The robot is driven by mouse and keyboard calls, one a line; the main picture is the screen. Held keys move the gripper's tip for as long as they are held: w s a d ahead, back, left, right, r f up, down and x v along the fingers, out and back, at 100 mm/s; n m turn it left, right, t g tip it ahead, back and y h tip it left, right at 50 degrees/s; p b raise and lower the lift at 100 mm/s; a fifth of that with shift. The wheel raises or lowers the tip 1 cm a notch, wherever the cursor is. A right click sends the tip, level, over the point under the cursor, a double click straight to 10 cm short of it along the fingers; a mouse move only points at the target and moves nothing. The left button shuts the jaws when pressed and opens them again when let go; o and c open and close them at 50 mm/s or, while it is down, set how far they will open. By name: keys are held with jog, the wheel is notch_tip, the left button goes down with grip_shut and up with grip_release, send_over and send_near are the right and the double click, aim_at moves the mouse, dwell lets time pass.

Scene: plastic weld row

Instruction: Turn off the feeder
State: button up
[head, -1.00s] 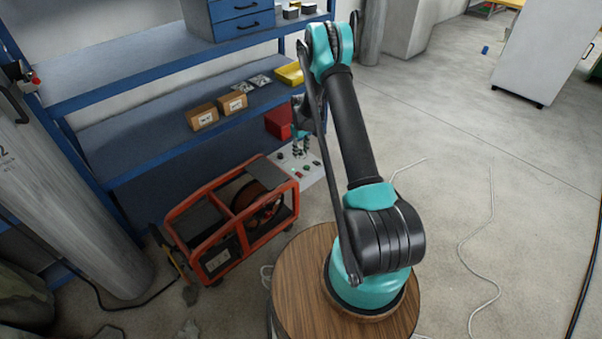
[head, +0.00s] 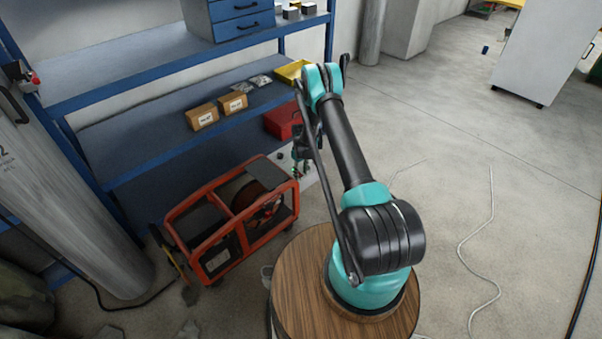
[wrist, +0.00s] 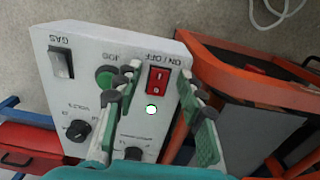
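The feeder (wrist: 85,80) is a pale box with a control panel, filling the middle of the wrist view. Its red ON / OFF rocker switch (wrist: 157,81) sits near the panel's edge. My gripper (wrist: 161,92) is open and empty, with its green-padded fingers on either side of the switch in that view. I cannot tell whether the fingers touch the panel.
The panel also has a GAS switch (wrist: 61,62), a green JOG button (wrist: 106,76) and a VOLTS knob (wrist: 78,130). An orange-framed generator (head: 230,220) stands close beside the feeder. Blue shelving (head: 150,165) rises behind. The floor to the right is mostly clear.

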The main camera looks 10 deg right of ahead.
jog(key=shift+c, duration=0.4)
grip_shut()
jog(key=shift+w+a+g+h, duration=0.2)
jog(key=shift+g+h, duration=0.2)
jog(key=shift+g, duration=0.2)
jog(key=shift+w+r+g+h, duration=0.1)
jog(key=shift+r+g+h, duration=0.05)
jog(key=shift+g+h, duration=0.4)
jog(key=shift+o, duration=0.4)
grip_release()
